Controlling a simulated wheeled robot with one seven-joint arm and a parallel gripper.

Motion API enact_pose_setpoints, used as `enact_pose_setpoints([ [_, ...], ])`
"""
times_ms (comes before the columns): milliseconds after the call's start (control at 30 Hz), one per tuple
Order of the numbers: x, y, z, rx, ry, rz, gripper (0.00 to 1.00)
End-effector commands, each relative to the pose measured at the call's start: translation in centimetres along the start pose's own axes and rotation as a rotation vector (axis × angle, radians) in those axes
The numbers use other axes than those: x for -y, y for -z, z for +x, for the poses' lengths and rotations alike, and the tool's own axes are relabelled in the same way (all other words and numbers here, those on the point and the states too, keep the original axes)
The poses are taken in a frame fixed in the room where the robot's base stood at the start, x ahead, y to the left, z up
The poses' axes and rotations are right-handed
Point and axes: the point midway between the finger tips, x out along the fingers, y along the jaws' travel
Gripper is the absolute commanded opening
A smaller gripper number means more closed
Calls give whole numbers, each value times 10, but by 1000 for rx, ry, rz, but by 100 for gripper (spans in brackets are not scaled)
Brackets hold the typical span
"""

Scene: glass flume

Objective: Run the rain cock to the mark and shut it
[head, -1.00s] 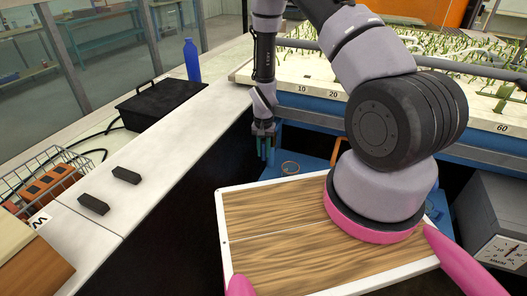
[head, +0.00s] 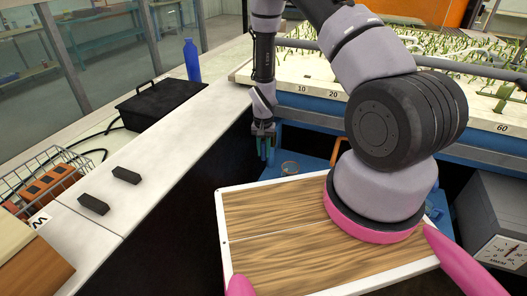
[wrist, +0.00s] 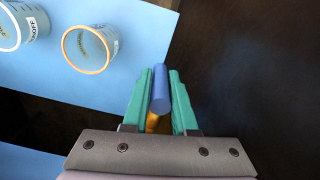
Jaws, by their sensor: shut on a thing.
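My gripper (head: 264,152) hangs beside the blue stand at the near side of the plant bed in the head view. In the wrist view its teal fingers (wrist: 160,75) are shut on a blue cylindrical handle (wrist: 160,92), which I take to be the rain cock's. A yellow-orange part shows below the handle, between the fingers. The rest of the cock and any mark for it are hidden or too small to tell.
Two lettered cups stand on the blue surface in the wrist view, one orange-rimmed (wrist: 113,42), one at the corner (wrist: 36,24). The plant bed (head: 300,75) has a numbered scale. A white counter (head: 180,150) holds a blue bottle (head: 191,60) and black case (head: 160,103).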

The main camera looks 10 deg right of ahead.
Motion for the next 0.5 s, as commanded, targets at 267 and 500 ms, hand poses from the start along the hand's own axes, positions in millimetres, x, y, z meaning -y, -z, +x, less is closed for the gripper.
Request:
enact_pose_setpoints([
  [267,-1,-2,1,27,-136,-8,0],
  [500,-5,-2,0,48,-241,-3,0],
])
